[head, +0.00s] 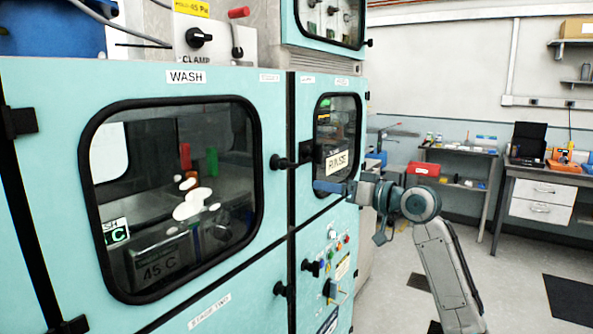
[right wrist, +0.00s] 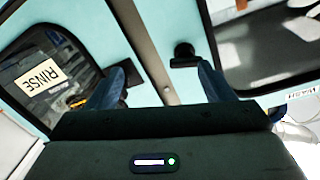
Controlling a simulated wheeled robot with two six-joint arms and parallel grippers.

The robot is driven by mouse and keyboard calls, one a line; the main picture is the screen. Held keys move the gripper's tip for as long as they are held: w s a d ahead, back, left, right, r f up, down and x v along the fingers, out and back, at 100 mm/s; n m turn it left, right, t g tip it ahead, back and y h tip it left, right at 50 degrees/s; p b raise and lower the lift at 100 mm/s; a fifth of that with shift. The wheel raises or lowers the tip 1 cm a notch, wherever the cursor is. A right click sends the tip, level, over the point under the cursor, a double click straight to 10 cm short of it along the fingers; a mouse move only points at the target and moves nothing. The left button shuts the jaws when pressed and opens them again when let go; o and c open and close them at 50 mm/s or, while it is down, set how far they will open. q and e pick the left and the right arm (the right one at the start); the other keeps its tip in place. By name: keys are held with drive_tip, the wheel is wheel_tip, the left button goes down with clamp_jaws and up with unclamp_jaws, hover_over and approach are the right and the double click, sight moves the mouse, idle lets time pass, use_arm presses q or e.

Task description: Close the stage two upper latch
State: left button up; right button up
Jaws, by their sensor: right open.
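The upper latch (head: 284,162) is a black handle at the right edge of the teal WASH door (head: 75,200); it also shows in the right wrist view (right wrist: 184,56). A black catch block (head: 306,153) sits across the seam on the RINSE panel (head: 308,205), and shows in the right wrist view (right wrist: 124,76). My right gripper (head: 330,187) is open and empty in front of the RINSE panel, right of and slightly below the latch. In the right wrist view its fingers (right wrist: 160,82) point toward the seam, apart from the handle. My left gripper is out of view.
A lower black latch handle (head: 280,289) is below, by the door marked STAGE TWO (head: 209,311). Buttons and switches (head: 335,245) fill the panel under the RINSE window. A shelf (head: 460,165) and desk (head: 540,190) stand far right; open floor lies between.

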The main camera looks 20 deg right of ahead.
drive_tip(key=n+y, duration=0.1)
approach(293, 165)
drive_tip(key=d, duration=0.1)
drive_tip(key=p+x, duration=0.2)
drive_tip(key=x, duration=0.2)
drive_tip(key=p+x, duration=0.1)
drive_tip(key=x, duration=0.4)
drive_tip(key=shift+s+a+p, duration=0.2)
drive_tip(key=shift+a+p, duration=0.1)
drive_tip(key=shift+p, duration=0.1)
drive_tip(key=shift+w+a, duration=0.35)
drive_tip(key=shift+w, duration=0.1)
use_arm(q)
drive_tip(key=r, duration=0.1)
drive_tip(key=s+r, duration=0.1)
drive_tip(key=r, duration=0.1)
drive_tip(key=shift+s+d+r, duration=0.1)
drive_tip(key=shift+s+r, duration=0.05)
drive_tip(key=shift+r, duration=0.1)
use_arm(e)
drive_tip(key=shift+f, duration=0.1)
drive_tip(key=c, duration=1)
